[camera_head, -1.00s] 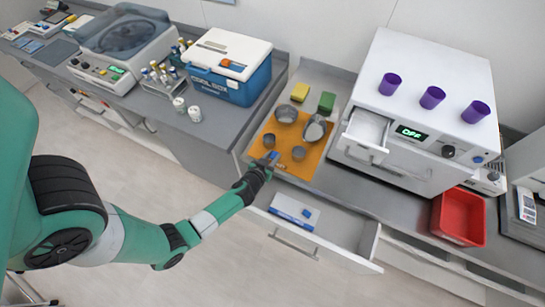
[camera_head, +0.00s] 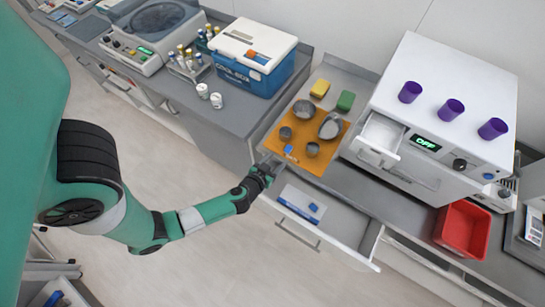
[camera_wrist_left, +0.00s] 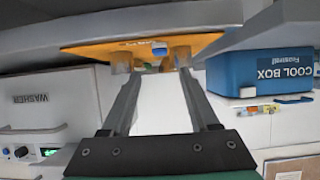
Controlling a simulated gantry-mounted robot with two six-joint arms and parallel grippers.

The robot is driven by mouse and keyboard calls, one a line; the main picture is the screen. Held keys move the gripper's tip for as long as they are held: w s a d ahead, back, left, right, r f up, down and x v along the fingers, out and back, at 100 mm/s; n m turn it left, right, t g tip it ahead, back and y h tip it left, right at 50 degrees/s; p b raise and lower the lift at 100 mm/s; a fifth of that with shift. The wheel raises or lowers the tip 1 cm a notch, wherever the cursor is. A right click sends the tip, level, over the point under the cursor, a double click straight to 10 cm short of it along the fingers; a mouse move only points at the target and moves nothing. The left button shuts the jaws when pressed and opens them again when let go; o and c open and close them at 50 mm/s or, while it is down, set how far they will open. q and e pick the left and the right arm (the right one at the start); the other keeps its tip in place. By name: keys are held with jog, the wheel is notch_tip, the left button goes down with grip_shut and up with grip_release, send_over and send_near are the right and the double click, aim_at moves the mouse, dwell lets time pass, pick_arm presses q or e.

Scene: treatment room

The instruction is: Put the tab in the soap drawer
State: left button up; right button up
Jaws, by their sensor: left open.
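A small blue tab (camera_head: 289,149) lies on the near-left part of the orange mat (camera_head: 272,139), close to small grey cups. It also shows in the left wrist view (camera_wrist_left: 159,49). Another small blue piece (camera_head: 313,208) lies in the open lower drawer on or by a white-and-blue packet (camera_head: 297,204). The soap drawer (camera_head: 374,153) of the white machine is pulled open, to the right of the mat. My left gripper (camera_head: 270,163) is open and empty at the mat's near-left edge, short of the tab. My right gripper is not in view.
The open lower counter drawer (camera_head: 345,221) juts out beneath the mat. Grey bowls (camera_head: 304,109) and yellow and green sponges (camera_head: 345,101) are around the mat. Purple cups (camera_head: 451,109) stand on the machine (camera_head: 440,70). A cool box (camera_head: 252,58) and red bin (camera_head: 462,229) flank the area.

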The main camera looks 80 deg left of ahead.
pick_arm(q)
jog(key=v, duration=0.3)
jog(key=shift+s+d+r, duration=0.1)
jog(key=shift+s+d, duration=0.05)
